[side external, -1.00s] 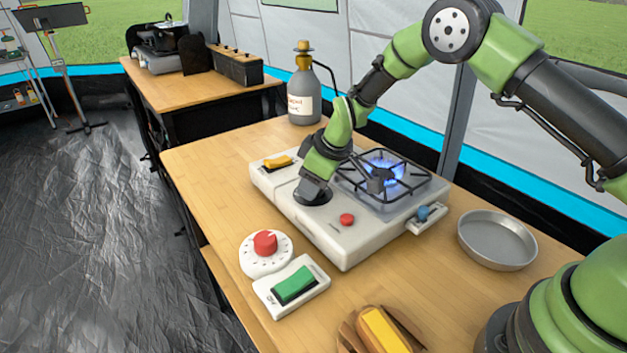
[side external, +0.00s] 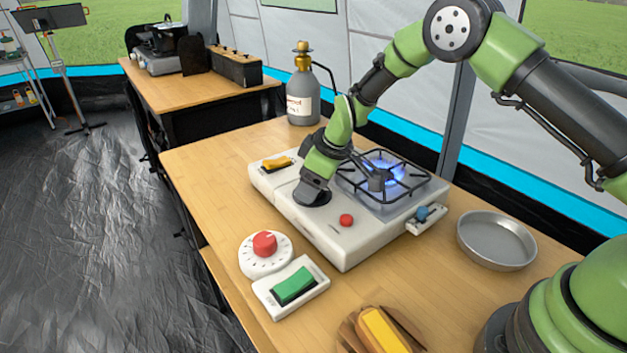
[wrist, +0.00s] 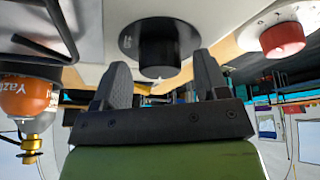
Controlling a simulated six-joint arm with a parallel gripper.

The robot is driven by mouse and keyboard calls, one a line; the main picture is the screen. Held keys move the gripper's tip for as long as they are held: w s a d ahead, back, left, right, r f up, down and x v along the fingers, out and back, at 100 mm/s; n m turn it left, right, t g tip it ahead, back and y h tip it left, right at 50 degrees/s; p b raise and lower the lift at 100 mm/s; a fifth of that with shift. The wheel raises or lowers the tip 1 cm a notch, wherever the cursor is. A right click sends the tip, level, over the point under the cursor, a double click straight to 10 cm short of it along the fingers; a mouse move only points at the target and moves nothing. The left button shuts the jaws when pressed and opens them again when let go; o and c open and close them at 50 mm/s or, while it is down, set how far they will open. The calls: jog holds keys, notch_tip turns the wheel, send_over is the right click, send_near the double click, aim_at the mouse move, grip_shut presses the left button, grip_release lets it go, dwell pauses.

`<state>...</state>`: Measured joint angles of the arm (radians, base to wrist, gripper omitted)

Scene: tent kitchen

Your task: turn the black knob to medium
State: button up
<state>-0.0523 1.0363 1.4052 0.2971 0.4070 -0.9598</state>
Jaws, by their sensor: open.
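The black knob (wrist: 157,47) fills the upper middle of the wrist view, a round cylinder on a dark disc on the white stove. In the side view only its dark disc (side external: 322,200) shows at the front of the stove (side external: 352,246), and the rest is hidden by my arm. My gripper (wrist: 157,78) is open, with one finger on each side of the knob's lower part in the wrist view. I cannot tell whether the fingers touch it. The knob's setting is not readable. A blue flame (side external: 388,168) burns at the burner.
A red button (side external: 346,220) sits near the knob. A red dial (side external: 265,244) and green switch (side external: 294,286) lie in front. A yellow switch (side external: 277,163), gas bottle (side external: 303,95), blue slider (side external: 422,213), metal pan (side external: 497,240) and yellow block (side external: 385,331) surround the stove.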

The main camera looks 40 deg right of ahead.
jog(key=v, duration=0.9)
jog(key=shift+r, duration=0.3)
jog(key=shift+s+d, duration=0.1)
jog(key=s+r+m+t, duration=0.1)
jog(key=s+r+m, duration=0.4)
jog(key=s+r, duration=0.7)
jog(key=s+r+m+t, duration=0.2)
jog(key=s+m, duration=0.3)
jog(key=s, duration=0.9)
jog(key=shift+s+d+r, duration=0.15)
jog(key=shift+s+r, duration=0.1)
jog(key=shift+r, duration=0.45)
